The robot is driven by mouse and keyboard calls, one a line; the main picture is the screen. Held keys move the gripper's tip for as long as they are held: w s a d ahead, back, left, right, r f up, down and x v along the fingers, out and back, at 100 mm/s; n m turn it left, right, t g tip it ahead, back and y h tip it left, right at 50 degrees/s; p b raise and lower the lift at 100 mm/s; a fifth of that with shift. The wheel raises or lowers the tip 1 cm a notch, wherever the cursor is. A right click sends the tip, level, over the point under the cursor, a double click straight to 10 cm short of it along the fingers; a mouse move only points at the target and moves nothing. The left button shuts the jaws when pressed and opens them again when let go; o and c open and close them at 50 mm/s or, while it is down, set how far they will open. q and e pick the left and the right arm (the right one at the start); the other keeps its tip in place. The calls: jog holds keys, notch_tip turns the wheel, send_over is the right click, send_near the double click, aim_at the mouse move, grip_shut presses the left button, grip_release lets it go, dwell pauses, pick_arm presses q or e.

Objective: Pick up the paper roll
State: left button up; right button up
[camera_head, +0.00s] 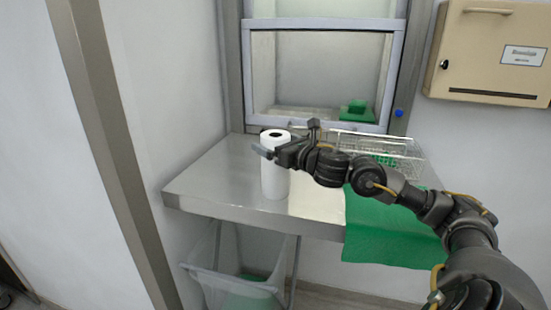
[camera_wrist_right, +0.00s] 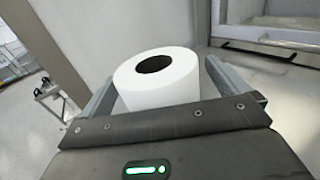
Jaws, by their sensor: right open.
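The white paper roll (camera_head: 274,180) stands upright on the metal table (camera_head: 220,175). Its top shows a dark core hole. In the right wrist view the roll (camera_wrist_right: 160,87) sits between the two fingers of my right gripper (camera_wrist_right: 155,85), one finger on each side. My right gripper (camera_head: 268,148) is open around the upper part of the roll in the head view. I cannot tell whether either finger touches it. My left gripper is in neither view.
A wire basket (camera_head: 400,150) with green contents stands at the right of the table. A green cloth (camera_head: 385,235) hangs over the front edge. A framed window hatch (camera_head: 322,24) is behind the table. A bag (camera_head: 230,275) hangs below. The table's left part is clear.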

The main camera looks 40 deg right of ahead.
jog(key=shift+w+a, duration=0.1)
jog(key=shift+w, duration=0.25)
jog(key=shift+s, duration=0.1)
jog(key=c, duration=1.6)
